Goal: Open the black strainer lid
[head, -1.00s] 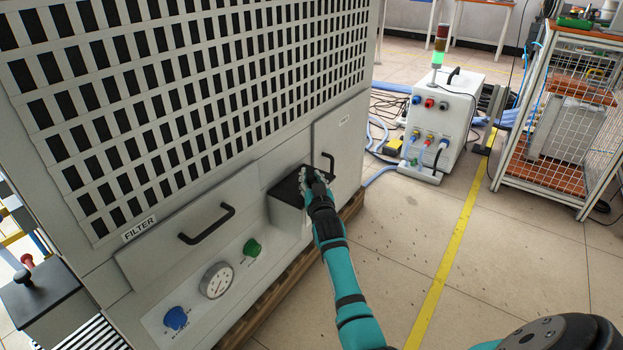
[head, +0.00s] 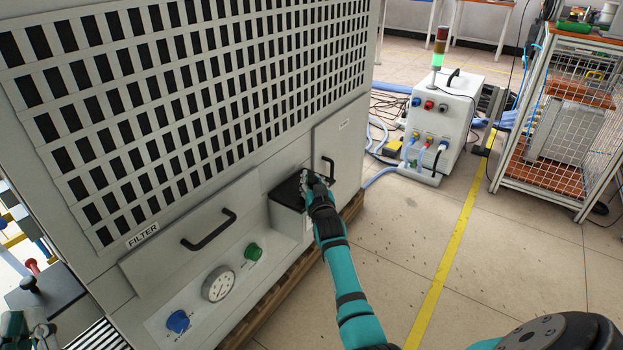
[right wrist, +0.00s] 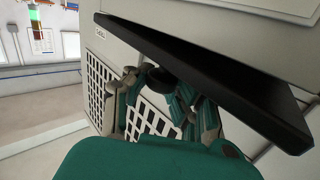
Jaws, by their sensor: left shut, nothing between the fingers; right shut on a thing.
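A black lid (head: 284,193) sits on the grey box at the lower front of the big grey machine, looking roughly level. My right gripper (head: 311,183) is at the lid's top and covers part of it. In the right wrist view the lid (right wrist: 215,75) is a dark slab across the picture. There my right gripper (right wrist: 165,90) has its fingers closed around a dark knob (right wrist: 163,77), partly hidden by the fingers. My left gripper (head: 38,333) shows only partly at the lower left corner, shut and empty, far from this lid.
Another black-topped box (head: 52,283) with a black knob (head: 30,285) stands at the left, close to my left gripper. Black drawer handle (head: 209,230), gauge (head: 218,284), green knob (head: 253,251) and blue knob (head: 177,321) are on the machine front.

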